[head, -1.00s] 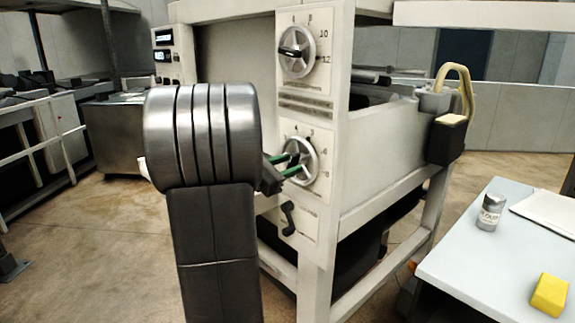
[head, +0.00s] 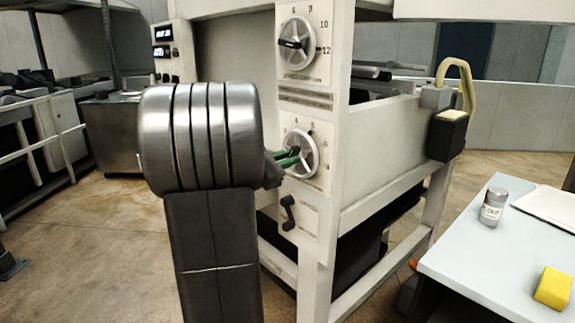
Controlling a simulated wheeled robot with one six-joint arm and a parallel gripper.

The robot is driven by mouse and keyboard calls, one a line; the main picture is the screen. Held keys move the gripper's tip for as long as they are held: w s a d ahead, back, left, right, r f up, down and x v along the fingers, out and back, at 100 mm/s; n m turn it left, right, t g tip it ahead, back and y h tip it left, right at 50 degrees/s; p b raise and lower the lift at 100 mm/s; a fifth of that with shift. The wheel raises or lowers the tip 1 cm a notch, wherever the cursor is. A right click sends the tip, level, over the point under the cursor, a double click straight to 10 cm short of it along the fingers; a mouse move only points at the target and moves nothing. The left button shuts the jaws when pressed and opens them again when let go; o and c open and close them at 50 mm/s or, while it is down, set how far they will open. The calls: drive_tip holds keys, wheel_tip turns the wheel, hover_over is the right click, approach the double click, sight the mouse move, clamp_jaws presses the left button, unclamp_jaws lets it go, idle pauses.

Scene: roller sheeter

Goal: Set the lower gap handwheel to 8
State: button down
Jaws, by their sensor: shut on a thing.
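The lower gap handwheel (head: 306,161) is a silver spoked wheel on the lower white dial plate, with small numbers around it that are too small to read surely. My gripper (head: 290,157) has green-edged fingers shut on the handwheel's middle bar. My arm's large metal joint stands in front and hides part of the machine to the left of the wheel. The pointer's reading is covered by the fingers and cannot be told.
An upper handwheel (head: 297,44) with a dark pointer sits above on the same panel. A pale table (head: 480,250) at right holds a grey jar (head: 493,207) and a yellow block (head: 552,288).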

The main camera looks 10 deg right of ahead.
drive_tip(key=shift+f+m+b, duration=0.1)
drive_tip(key=shift+m+b, duration=7.3)
drive_tip(key=shift+b, duration=3.5)
drive_tip(key=c, duration=1.4)
unclamp_jaws()
drive_tip(key=p+v, duration=0.2)
drive_tip(key=v, duration=1.1)
drive_tip(key=shift+s+a, duration=0.2)
drive_tip(key=shift+a, duration=0.15)
